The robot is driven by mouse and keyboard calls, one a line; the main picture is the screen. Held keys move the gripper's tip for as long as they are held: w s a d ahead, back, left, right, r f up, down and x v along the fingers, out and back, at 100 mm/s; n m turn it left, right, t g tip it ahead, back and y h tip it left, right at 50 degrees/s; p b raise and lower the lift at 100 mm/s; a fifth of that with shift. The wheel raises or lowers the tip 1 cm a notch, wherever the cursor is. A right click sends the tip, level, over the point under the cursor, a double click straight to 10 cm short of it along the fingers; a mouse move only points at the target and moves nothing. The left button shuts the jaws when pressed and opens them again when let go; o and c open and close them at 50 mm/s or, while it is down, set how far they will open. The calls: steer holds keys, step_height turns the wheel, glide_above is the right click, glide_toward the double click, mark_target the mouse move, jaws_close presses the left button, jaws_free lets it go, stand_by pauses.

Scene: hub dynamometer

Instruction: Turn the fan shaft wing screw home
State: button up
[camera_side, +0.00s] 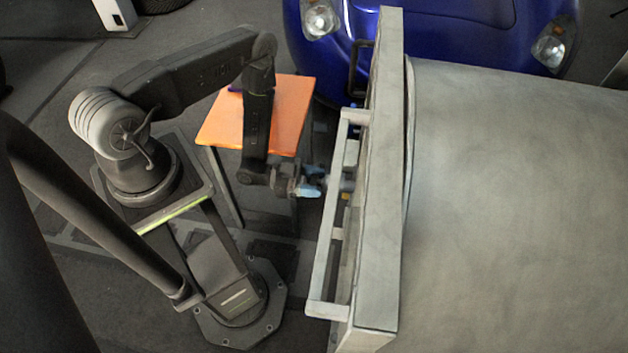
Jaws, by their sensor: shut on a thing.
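My gripper (318,184) is at the open frame on the left face of the large grey housing (500,200). Its light-blue fingers point right, towards a small grey shaft end (347,185) inside the frame. The gripper is shut on a small part there, which I take to be the wing screw. The screw's wings are too small and too covered by the fingers to make out. How far the screw is in cannot be seen from here.
A grey rectangular frame (322,275) with crossbars stands out from the housing around my gripper. An orange-topped table (290,115) is behind my arm. A blue car (440,40) stands at the back. A dark post (90,220) crosses the left foreground.

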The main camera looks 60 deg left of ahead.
steer(key=m, duration=0.3)
steer(key=shift+m, duration=0.3)
steer(key=m, duration=0.3)
steer(key=shift+m, duration=0.3)
steer(key=m, duration=1)
steer(key=shift+m, duration=0.4)
steer(key=m, duration=0.3)
steer(key=shift+a+m, duration=0.1)
steer(key=shift+m, duration=0.2)
steer(key=m, duration=0.3)
steer(key=shift+m, duration=2.2)
